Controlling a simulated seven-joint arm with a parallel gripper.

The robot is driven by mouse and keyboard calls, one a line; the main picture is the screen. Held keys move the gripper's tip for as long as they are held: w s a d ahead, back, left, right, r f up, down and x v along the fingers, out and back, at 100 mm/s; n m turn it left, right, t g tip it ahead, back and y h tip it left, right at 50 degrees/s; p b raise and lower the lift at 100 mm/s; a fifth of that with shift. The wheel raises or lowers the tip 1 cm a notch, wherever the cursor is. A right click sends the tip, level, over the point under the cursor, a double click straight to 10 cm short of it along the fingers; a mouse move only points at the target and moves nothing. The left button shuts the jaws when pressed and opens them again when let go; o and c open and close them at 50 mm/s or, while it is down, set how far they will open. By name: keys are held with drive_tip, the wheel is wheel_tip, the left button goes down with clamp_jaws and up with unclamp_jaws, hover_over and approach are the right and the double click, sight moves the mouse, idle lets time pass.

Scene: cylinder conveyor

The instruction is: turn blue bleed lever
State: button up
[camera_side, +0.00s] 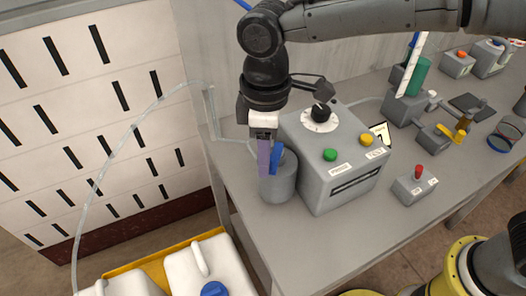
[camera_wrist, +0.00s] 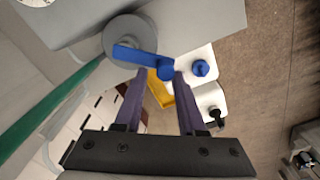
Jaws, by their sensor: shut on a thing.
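The blue bleed lever (camera_side: 276,160) is on top of a grey cylinder (camera_side: 284,190) at the table's left edge. In the wrist view the blue lever (camera_wrist: 137,54) reaches from the round cylinder top (camera_wrist: 118,32) to a rounded blue end between my fingertips. My gripper (camera_side: 266,172) points down at the lever in the side view, with purple fingers. In the wrist view my gripper (camera_wrist: 164,75) has one finger on each side of the lever's end and is shut on it. In the side view the near finger partly hides the lever.
A grey box (camera_side: 325,185) with a black dial (camera_side: 320,114), green button (camera_side: 330,155) and yellow button (camera_side: 367,139) stands close right of the cylinder. White canisters (camera_side: 205,272) stand in a yellow tray below the table. A clear hose (camera_side: 110,158) arcs at left.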

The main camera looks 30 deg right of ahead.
drive_tip(key=shift+d+f, duration=0.1)
drive_tip(key=shift+d, duration=0.4)
drive_tip(key=shift+s+d, duration=0.2)
drive_tip(key=shift+c, duration=0.8)
clamp_jaws()
drive_tip(key=shift+s, duration=0.1)
